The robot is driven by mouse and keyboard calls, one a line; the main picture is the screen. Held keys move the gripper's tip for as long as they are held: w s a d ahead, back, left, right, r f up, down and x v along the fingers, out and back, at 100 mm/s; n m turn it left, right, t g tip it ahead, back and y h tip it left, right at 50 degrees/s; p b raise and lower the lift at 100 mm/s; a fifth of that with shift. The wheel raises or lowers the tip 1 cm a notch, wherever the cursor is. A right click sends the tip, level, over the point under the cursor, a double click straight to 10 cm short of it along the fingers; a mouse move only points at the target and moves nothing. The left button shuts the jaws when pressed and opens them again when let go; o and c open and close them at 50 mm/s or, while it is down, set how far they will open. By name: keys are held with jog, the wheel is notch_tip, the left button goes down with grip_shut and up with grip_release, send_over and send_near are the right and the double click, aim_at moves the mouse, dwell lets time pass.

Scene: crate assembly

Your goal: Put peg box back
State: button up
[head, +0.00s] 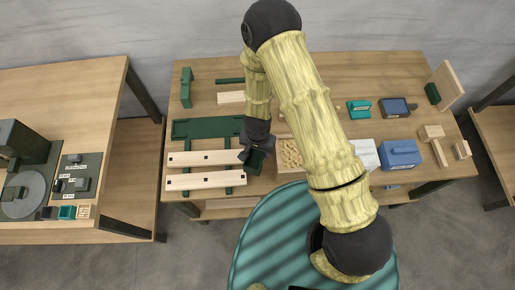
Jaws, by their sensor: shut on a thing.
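My gripper (257,150) is low over the front middle of the main table, pointing down.
A blue box (400,154) and a white sheet (366,155) lie right. A side table (60,95) with labelled trays stands left.

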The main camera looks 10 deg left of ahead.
aim_at(257, 156)
jog(key=shift+f+b, duration=0.5)
jog(key=shift+f, duration=0.1)
jog(key=o, duration=1)
jog(key=shift+r, duration=0.15)
jog(key=shift+r+p, duration=0.65)
notch_tip(257, 156, up, 12)
jog(key=shift+f, duration=0.15)
